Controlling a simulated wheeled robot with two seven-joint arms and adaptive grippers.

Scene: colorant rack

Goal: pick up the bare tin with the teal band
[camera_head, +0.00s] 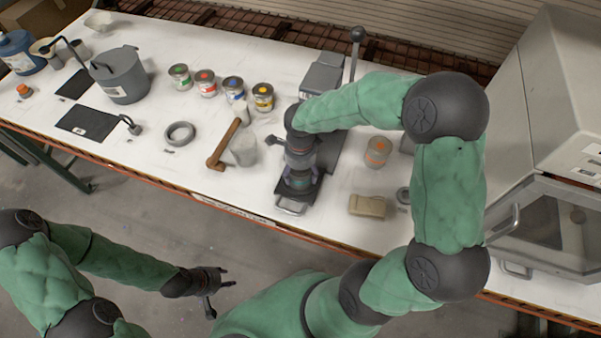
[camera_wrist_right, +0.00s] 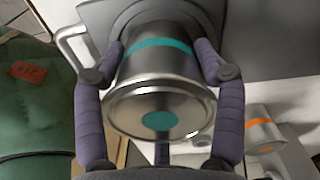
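The bare metal tin with the teal band (camera_wrist_right: 160,75) stands below my right wrist, its lid with a teal dot facing the wrist camera. The two purple fingers of my right gripper (camera_wrist_right: 160,60) sit on either side of it, tips against its wall near the band. In the head view my right gripper (camera_head: 298,178) is over the front plate of the grey lever machine (camera_head: 322,75) and mostly hides the tin. I cannot tell whether the tin is lifted off the plate. My left gripper (camera_head: 220,292) is open and empty, in front of the table.
A tin with an orange band (camera_head: 377,151) and a tan block (camera_head: 367,206) are right of the machine. A mallet (camera_head: 223,146) and a pale cup (camera_head: 243,148) are left of it. Several coloured tins (camera_head: 205,84) line the back. A large cabinet (camera_head: 545,220) bounds the right.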

